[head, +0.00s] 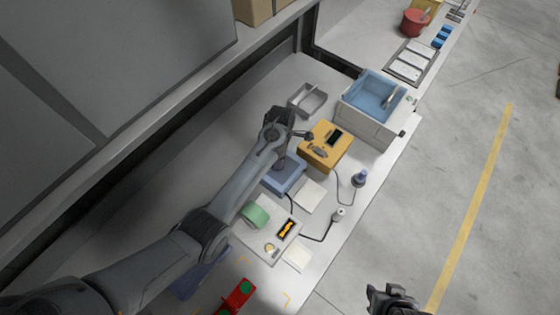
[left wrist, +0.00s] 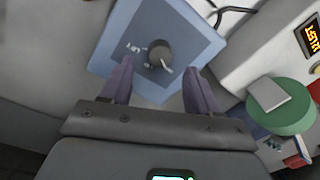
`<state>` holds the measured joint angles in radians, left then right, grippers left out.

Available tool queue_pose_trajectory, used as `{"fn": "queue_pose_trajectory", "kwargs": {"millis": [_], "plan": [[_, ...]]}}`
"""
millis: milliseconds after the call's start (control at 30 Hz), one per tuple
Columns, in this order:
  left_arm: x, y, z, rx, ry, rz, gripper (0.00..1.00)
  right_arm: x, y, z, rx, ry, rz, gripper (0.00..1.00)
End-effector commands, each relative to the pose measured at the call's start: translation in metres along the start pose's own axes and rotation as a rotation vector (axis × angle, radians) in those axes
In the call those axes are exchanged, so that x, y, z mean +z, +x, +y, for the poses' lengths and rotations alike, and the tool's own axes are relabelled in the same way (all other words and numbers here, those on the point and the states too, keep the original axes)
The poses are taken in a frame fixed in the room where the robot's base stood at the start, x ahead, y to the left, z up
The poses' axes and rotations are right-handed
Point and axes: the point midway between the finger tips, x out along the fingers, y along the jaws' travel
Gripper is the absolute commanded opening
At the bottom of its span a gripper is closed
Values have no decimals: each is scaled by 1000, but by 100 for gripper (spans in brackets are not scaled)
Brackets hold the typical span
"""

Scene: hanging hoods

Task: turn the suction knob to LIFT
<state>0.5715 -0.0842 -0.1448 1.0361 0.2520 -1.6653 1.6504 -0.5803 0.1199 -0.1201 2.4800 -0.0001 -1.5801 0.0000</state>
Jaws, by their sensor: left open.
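The suction knob (left wrist: 158,52) is a dark round knob with a pale pointer, on top of a blue box (left wrist: 186,32). In the left wrist view the pointer points toward the lower right. My left gripper (left wrist: 156,75) is open, with one finger on each side just short of the knob. I cannot tell whether either finger touches it. In the head view the blue box (head: 290,184) is partly covered by my left arm, and the knob is hidden. My right gripper (head: 393,299) is at the bottom, away from the bench.
A yellow-orange box (head: 318,160) stands just behind the blue box. A pale device with an orange display (head: 286,229) and a green part (head: 256,214) is in front. Cables run along the right side. A blue-lined basin (head: 366,93) and a metal tray (head: 306,99) are farther back.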

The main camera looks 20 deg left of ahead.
Motion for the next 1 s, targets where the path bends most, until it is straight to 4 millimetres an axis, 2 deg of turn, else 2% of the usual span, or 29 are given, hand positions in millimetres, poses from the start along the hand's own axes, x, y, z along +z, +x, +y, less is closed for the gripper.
{"fn": "queue_pose_trajectory", "kwargs": {"millis": [100,300,733,1000], "plan": [[0,19,0,-2,0,0,60,0,1,0,0,0,1,43],[0,39,0,0,0,1,60,1,3,0,0,0,1,43],[0,46,0,1,1,0,60,1,3,0,0,0,1,43],[0,46,0,1,1,0,21,1,3,0,0,0,1,43]]}}
